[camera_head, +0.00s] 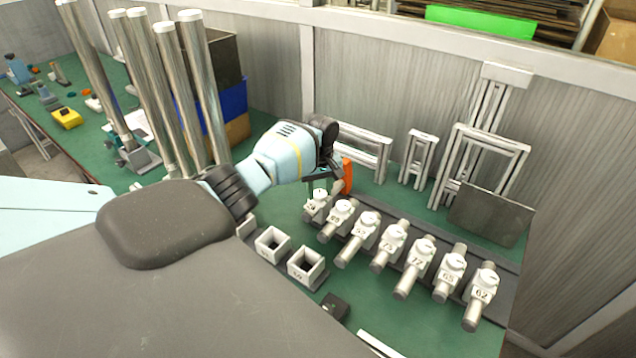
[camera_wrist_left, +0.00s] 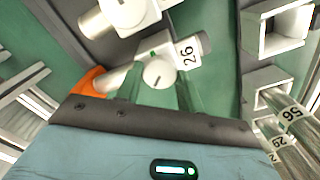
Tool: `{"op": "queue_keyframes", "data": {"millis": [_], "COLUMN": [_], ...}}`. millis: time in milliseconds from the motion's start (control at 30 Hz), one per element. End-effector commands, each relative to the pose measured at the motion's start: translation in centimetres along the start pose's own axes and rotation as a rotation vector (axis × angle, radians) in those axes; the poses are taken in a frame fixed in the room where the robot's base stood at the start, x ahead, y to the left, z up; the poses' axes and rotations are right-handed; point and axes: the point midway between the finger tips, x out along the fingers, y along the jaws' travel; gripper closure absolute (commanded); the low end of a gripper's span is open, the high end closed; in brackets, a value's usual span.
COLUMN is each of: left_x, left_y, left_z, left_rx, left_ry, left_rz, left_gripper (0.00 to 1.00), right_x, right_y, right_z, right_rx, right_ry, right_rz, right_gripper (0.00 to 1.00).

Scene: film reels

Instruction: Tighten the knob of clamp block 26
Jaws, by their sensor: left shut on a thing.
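Clamp block 26 (camera_wrist_left: 180,52) is a white block with a dark "26" label and a green mark. A rod runs through it. Its round white knob (camera_wrist_left: 157,73) carries a line mark and sits between the greenish fingers of my left gripper (camera_wrist_left: 160,88). The gripper appears shut on this knob. In the head view, my left gripper (camera_head: 325,184) is at the far-left end of the row, over clamp block 26 (camera_head: 316,207), and partly hides it. My right gripper is in neither view.
Similar numbered clamp blocks (camera_head: 393,237) continue the row to the right. Two open square sockets (camera_head: 305,265) stand in front. Tall metal tubes (camera_head: 205,85) rise at left. White frames (camera_head: 480,165) stand behind. An orange piece (camera_head: 347,175) is beside the gripper.

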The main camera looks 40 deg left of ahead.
Motion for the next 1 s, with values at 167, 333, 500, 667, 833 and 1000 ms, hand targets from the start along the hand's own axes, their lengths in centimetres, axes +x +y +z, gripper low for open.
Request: {"op": "queue_keyframes", "data": {"millis": [167, 333, 500, 667, 833, 1000], "left_x": [-0.06, -0.03, -0.03, -0.02, -0.02, -0.02], "left_y": [0.07, 0.03, 0.07, 0.07, 0.06, 0.05], "left_z": [0.09, 0.04, 0.06, 0.05, 0.03, 0.01], "left_rx": [0.169, 0.329, 0.492, 0.644, 0.804, 0.966], "left_ry": [-0.002, -0.002, -0.001, 0.0, 0.0, 0.0], "left_rz": [0.002, 0.002, 0.002, 0.001, 0.002, 0.002], "left_gripper": [0.85, 0.85, 0.85, 0.85, 0.85, 0.85], "right_x": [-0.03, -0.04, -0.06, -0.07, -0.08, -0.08], "right_y": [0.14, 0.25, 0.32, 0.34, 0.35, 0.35], "right_z": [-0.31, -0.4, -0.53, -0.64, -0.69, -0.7], "right_rx": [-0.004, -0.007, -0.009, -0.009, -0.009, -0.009], "right_ry": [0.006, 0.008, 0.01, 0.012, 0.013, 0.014], "right_rz": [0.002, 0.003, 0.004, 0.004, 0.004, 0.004], "right_gripper": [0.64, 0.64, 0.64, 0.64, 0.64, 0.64]}}
